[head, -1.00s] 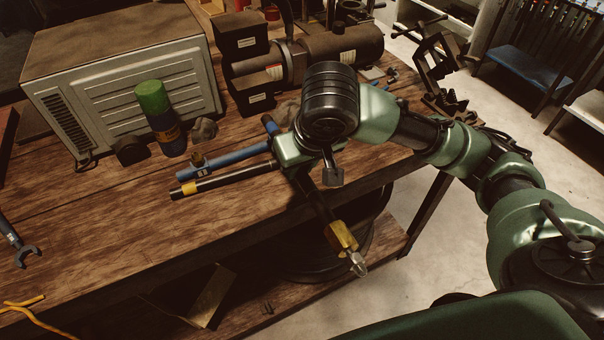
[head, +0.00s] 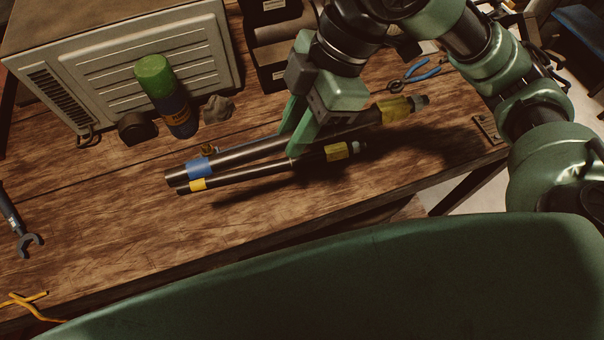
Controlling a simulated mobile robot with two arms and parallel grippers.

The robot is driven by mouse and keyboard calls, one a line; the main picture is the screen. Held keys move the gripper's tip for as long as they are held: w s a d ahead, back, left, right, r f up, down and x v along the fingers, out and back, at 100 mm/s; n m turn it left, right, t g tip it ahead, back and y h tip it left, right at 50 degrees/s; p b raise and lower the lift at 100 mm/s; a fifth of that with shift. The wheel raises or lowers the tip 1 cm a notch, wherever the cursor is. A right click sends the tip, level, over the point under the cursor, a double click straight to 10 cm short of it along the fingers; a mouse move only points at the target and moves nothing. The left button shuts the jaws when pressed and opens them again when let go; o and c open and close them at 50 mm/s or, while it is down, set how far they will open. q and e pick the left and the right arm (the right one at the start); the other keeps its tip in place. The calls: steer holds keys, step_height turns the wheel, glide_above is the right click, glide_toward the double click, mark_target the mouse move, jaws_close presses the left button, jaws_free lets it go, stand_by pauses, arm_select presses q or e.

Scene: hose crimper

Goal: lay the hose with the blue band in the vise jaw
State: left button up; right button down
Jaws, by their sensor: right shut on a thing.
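The hose with the blue band (head: 245,153) is a dark tube with a yellow fitting and metal tip at its right end. It slants over the table, its banded end to the left. My right gripper (head: 292,150) is shut on it near its middle, with one finger across its front. I cannot tell how far it is above the table. A thinner hose with a yellow band (head: 250,174) lies nearly parallel just in front of it. The vise jaw cannot be made out; my right arm covers the back right. My left gripper is not in view.
A grey metal housing (head: 140,60) and a green-capped can (head: 166,100) stand at the back left. Blue-handled pliers (head: 420,74) lie at the back right. A wrench (head: 18,228) lies at the left.

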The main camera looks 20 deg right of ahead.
glide_above(291, 201)
steer(key=d, duration=0.1)
step_height(291, 201, down, 6)
steer(key=f, duration=0.7)
steer(key=shift+w+d+f, duration=0.1)
steer(key=shift+d+f, duration=0.15)
steer(key=shift+f, duration=0.7)
step_height(291, 201, down, 4)
steer(key=shift+f, duration=0.1)
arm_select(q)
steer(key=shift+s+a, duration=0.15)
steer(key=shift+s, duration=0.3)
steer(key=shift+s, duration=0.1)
arm_select(e)
steer(key=c, duration=1.2)
jaws_free()
steer(key=shift+f, duration=0.1)
steer(key=shift+c, duration=0.2)
